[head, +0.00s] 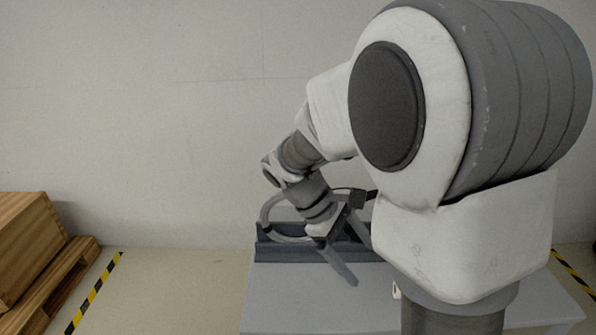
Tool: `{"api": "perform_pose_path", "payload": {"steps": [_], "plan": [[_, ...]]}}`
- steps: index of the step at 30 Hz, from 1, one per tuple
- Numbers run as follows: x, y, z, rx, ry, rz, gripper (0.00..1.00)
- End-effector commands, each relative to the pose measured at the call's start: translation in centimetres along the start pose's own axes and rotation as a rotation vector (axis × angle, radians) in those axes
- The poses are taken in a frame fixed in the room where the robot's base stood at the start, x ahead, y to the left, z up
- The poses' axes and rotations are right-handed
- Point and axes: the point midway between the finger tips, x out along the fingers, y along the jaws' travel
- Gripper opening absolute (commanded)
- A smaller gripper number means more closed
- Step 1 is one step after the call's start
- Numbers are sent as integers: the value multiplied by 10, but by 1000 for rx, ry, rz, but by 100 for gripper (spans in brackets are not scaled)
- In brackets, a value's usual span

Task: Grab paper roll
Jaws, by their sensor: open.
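A small white object (397,290), possibly the edge of the paper roll, shows on the grey cart top (285,295). My own arm hides most of it, so I cannot tell its full shape. My gripper (358,266) is open, tilted down over the back part of the cart. It is to the left of the white object and further back, apart from it. Nothing shows between its fingers.
A dark blue-grey raised piece (283,249) runs along the cart's back edge, close behind my gripper. The cart's front left top is clear. A wooden crate (25,240) on a pallet (60,275) stands left. A plain wall (150,110) is behind.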

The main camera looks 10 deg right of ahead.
Motion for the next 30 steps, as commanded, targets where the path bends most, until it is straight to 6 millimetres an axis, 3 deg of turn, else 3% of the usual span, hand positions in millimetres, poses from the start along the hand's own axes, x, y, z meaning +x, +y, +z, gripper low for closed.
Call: {"api": "perform_pose_path", "payload": {"steps": [1, 6, 15, 23, 30], "plan": [[14, 3, -14, -57, -63, 15, 92], [46, 19, -47, -236, -255, 75, 92], [86, 34, -91, -453, -500, 155, 92], [106, 41, -92, -494, -551, 168, 92], [150, 55, -68, -492, -550, 166, 92]]}}
